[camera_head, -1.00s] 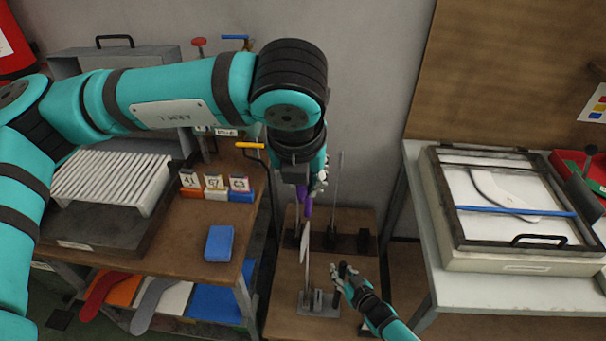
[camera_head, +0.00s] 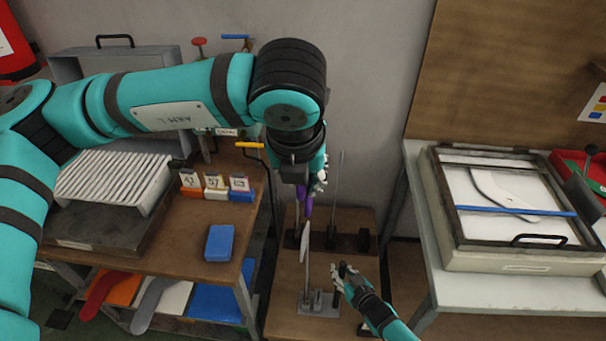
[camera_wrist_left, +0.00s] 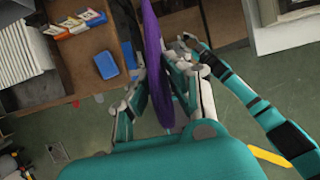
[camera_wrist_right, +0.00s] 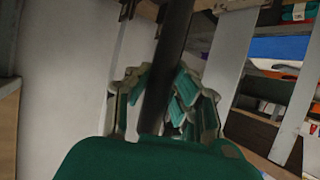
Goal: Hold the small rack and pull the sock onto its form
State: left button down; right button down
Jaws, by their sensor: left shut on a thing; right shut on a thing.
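The purple sock (camera_head: 308,204) hangs from my left gripper (camera_head: 308,186), which is shut on it above the rack. In the left wrist view the sock (camera_wrist_left: 157,65) runs as a long strip between the fingers. The pale, thin form (camera_head: 306,240) stands upright just below the sock, seen nearly edge-on. I cannot tell how far the sock's lower end covers its tip. The small rack (camera_head: 318,304) has a grey base on the low wooden table. My right gripper (camera_head: 345,272) is shut on the rack's dark post, which also shows in the right wrist view (camera_wrist_right: 170,65).
More dark stands with thin rods (camera_head: 332,238) are behind the rack. A wooden bench at left holds a blue block (camera_head: 220,243), small number cards and a white ribbed rack (camera_head: 112,181). A framed box (camera_head: 500,205) stands on the right table.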

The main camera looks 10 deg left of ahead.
aim_at(302, 245)
pick_arm(q)
jog(key=shift+f, duration=9.3)
jog(key=c, duration=1.2)
grip_release()
